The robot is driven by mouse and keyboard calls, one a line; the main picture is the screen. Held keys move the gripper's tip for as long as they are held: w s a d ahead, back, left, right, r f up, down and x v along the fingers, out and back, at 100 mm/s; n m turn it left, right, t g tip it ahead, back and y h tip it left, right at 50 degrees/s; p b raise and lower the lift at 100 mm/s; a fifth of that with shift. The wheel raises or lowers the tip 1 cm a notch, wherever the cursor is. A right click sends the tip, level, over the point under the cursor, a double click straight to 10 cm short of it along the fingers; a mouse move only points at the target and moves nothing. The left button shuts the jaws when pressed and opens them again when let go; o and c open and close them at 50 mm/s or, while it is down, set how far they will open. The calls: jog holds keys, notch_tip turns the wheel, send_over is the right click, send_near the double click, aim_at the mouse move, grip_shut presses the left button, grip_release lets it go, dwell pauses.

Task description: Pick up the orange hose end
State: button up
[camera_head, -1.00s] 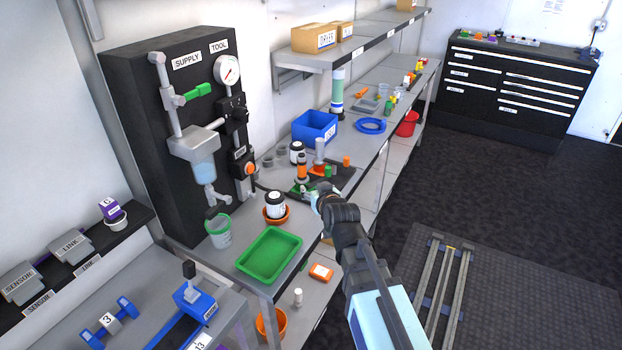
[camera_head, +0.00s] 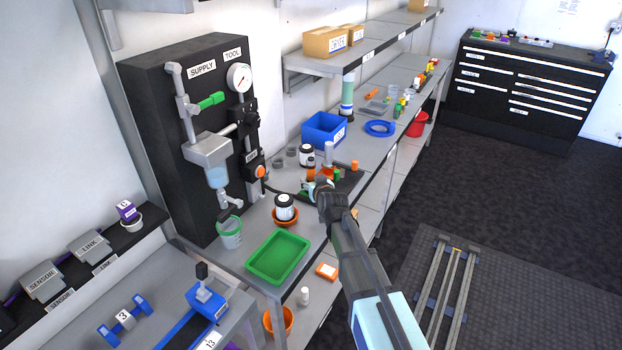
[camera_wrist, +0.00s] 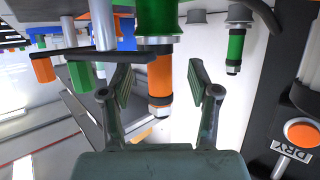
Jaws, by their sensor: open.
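The orange hose end (camera_wrist: 160,82) shows in the wrist view as an orange cylinder with dark bands, between my open fingers with a gap visible on its right side. In the head view, an orange upright piece that looks like it (camera_head: 311,170) stands on the bench beside my gripper (camera_head: 321,187), which partly hides it. My gripper (camera_wrist: 157,85) is open in the wrist view, one finger on each side of the orange cylinder. I cannot tell whether the left finger touches it.
In the wrist view, a green fitting (camera_wrist: 235,45) is to the right, and orange (camera_wrist: 43,68) and green (camera_wrist: 80,80) blocks are to the left. In the head view, a white jar (camera_head: 285,207), green tray (camera_head: 278,257) and blue bin (camera_head: 324,130) are nearby on the bench.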

aim_at(312, 178)
jog(key=p+x, duration=0.2)
jog(key=x, duration=0.1)
jog(key=shift+w+a, duration=0.1)
jog(key=shift+w, duration=0.3)
jog(key=shift+w+a+f, duration=0.15)
jog(key=shift+w+f, duration=0.15)
jog(key=shift+w, duration=0.1)
jog(key=shift+s, duration=0.1)
grip_shut()
